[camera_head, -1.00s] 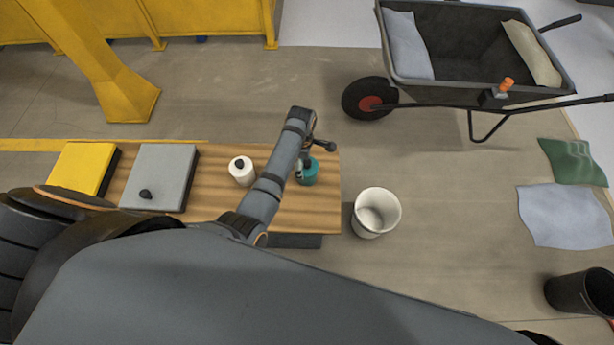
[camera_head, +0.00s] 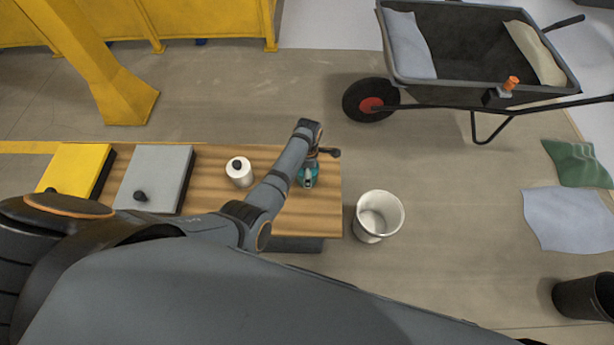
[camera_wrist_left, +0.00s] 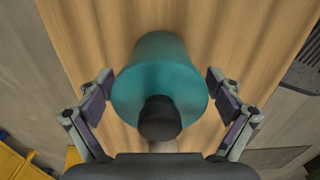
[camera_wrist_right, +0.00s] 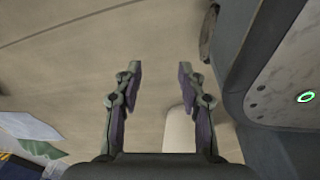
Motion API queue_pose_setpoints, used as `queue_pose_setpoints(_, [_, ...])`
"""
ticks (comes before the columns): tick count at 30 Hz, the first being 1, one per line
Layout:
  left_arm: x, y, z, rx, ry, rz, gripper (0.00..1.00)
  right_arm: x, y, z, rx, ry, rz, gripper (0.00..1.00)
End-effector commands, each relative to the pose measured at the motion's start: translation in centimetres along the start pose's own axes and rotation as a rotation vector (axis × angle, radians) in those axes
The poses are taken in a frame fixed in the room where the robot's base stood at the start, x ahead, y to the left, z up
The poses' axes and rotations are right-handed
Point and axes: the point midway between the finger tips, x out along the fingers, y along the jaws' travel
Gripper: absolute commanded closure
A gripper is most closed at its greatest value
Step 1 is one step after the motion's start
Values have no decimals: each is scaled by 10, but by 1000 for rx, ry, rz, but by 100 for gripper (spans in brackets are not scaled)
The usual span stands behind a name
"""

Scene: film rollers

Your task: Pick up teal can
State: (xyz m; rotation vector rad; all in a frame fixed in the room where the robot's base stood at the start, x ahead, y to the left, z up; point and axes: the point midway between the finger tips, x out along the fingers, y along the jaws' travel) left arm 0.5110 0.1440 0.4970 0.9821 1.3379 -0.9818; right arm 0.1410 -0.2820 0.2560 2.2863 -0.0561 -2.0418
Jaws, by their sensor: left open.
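The teal can (camera_head: 311,176) stands on the right part of the wooden table, partly hidden by my left gripper in the head view. In the left wrist view the teal can (camera_wrist_left: 160,75) with its black knob lies between the fingers. My left gripper (camera_wrist_left: 160,84) is open, with one finger on each side of the can and a small gap on both sides. My right gripper (camera_wrist_right: 160,75) is open and empty, with bare floor beyond it in the right wrist view.
A white can (camera_head: 239,171) stands left of my left arm on the wooden table (camera_head: 325,215). A grey box (camera_head: 160,175) and a yellow box (camera_head: 78,168) are farther left. A white bucket (camera_head: 379,215) is on the floor right of the table. A wheelbarrow (camera_head: 470,95) stands behind.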

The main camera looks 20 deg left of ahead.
Motion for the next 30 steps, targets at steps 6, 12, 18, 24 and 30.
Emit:
queue_pose_setpoints(6, [18,0,0,0,0,0,7,3,-2,-12,2,2,-2,60])
queue_pose_setpoints(12, [18,0,0,0,0,0,14,2,-3,-12,2,2,-3,60])
queue_pose_setpoints(18, [18,0,0,0,0,0,41,2,-3,-12,2,3,-3,60])
queue_pose_setpoints(24, [18,0,0,0,0,0,68,2,-3,-11,2,2,-3,60])
queue_pose_setpoints(30, [17,0,0,0,0,1,70,2,-3,-11,2,2,-3,60])
